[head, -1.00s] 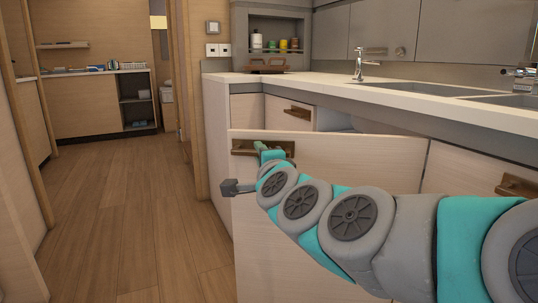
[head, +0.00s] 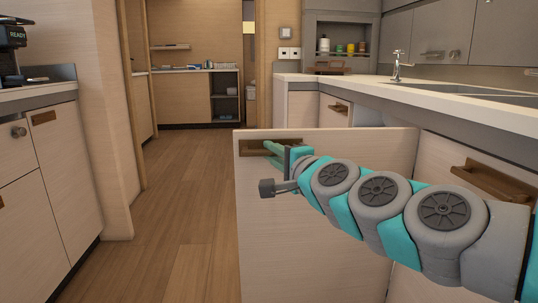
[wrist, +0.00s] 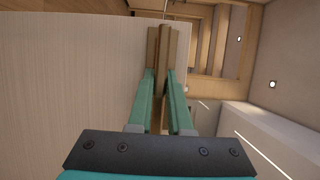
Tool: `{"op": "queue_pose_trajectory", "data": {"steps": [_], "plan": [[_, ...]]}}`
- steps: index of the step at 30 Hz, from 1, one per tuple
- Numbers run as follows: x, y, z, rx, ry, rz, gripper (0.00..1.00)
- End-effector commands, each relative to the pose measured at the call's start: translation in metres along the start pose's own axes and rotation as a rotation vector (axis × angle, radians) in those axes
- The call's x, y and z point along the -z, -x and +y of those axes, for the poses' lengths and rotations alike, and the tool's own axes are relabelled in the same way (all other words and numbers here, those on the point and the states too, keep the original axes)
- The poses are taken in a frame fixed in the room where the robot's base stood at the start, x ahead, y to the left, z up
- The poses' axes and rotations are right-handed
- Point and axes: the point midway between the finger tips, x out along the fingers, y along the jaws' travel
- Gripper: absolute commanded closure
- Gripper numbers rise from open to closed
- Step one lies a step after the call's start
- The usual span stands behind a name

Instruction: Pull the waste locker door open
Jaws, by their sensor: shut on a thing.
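The pale wood locker door (head: 335,143) stands swung out from the counter front, with its face toward me. Its brown handle (head: 252,146) is near the upper left corner of the door. My gripper (head: 268,157) is shut on this handle, and my arm reaches in from the right across the door. In the wrist view, the green fingers of my gripper (wrist: 160,80) close on both sides of the handle (wrist: 163,40), with the door panel (wrist: 75,65) to the left. The locker's inside is hidden behind the door and arm.
The counter (head: 345,88) with sink and tap (head: 399,65) runs along the right. Another cabinet handle (head: 492,182) is close on the right. A cabinet (head: 45,195) stands on the left. The wooden floor (head: 185,220) between is clear.

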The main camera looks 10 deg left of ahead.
Motion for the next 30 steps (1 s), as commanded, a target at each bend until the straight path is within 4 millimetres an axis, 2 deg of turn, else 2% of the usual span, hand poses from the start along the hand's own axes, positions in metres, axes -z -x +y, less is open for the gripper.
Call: {"op": "queue_pose_trajectory", "data": {"steps": [11,12,19,30], "plan": [[0.0005,-0.0002,0.001,-0.002,0.0,-0.003,1.0],[0.0004,-0.0002,0.001,-0.002,0.0,-0.003,0.8],[0.0006,-0.0001,0.0005,-0.001,0.0,-0.002,0.54],[0.0008,0.0,-0.006,0.0,0.0,-0.002,0.53]]}}
